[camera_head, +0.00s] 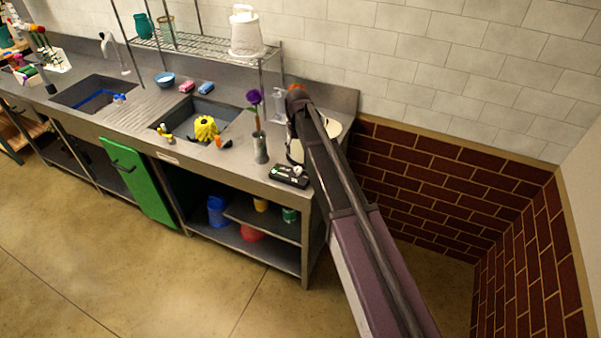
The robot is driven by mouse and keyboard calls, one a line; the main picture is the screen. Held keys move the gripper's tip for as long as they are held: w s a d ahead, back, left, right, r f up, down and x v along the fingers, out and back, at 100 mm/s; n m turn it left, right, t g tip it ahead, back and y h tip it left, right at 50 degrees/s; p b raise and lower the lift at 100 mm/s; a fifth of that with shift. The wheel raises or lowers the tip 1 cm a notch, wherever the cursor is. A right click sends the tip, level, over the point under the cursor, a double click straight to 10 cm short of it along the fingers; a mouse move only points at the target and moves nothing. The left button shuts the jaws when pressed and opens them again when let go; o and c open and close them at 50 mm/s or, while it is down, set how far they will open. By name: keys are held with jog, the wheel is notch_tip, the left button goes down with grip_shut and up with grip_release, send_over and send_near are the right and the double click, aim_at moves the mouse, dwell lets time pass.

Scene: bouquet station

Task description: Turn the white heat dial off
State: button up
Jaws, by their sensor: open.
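A low black unit (289,177) sits at the front right of the steel counter. A small white round knob (298,171) stands on its top near the right end and looks like the heat dial. Its pointer and markings are too small to read. My arm reaches in from the lower right and passes over the counter just right of the unit.
A grey vase (261,148) with a purple flower stands just left of the unit. A pale round plate (334,128) and a partly hidden white item (295,150) lie by my arm. A wire shelf (190,46) overhangs the back.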

aim_at(298, 169)
jog(key=shift+f+b, duration=4.65)
jog(key=shift+f, duration=0.35)
